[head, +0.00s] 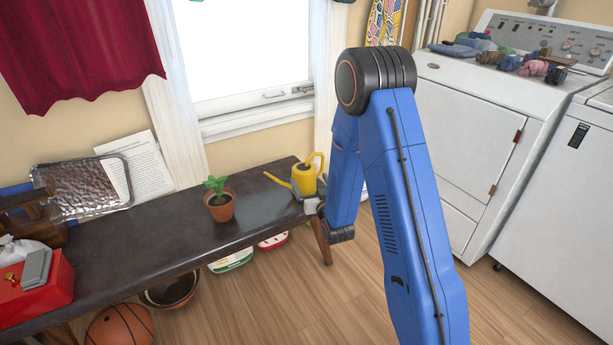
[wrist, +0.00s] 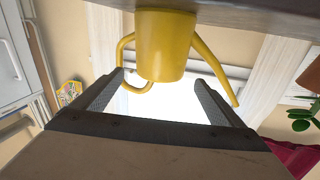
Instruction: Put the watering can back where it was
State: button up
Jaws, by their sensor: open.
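The yellow watering can (head: 304,179) stands upright on the right end of the dark bench (head: 160,234), its spout pointing left and its handle to the right. In the wrist view, which looks upside down, the can (wrist: 165,45) lies ahead of my gripper (wrist: 159,79). The gripper's two fingers are spread wide apart, with the can's body between their lines and its handle near the left finger. In the head view my gripper (head: 299,193) is at the bench's front edge, close to the can and partly covering its lower part. Contact cannot be told.
A potted plant (head: 220,201) stands left of the can on the bench. A metal tray (head: 85,186) and a red box (head: 38,289) are farther left. A white washer or dryer (head: 468,130) stands right.

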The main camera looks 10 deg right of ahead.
jog(key=s+d+r+g+h, duration=0.1)
jog(key=s+d+r+g, duration=0.15)
jog(key=s+r, duration=0.45)
jog(key=s+d+r+g, duration=0.1)
jog(key=s+r+g, duration=0.3)
jog(key=s+r, duration=0.25)
jog(key=s+d+r+g, duration=0.1)
jog(key=s+r+g, duration=0.1)
jog(key=s, duration=0.9)
jog(key=s+d+r+g, duration=0.1)
jog(key=s+r+g, duration=0.1)
jog(key=s, duration=1)
jog(key=s+r+g, duration=0.2)
jog(key=s, duration=1)
jog(key=shift+d+r+g+h, duration=0.3)
jog(key=shift+d+r+g, duration=0.05)
jog(key=shift+d, duration=0.05)
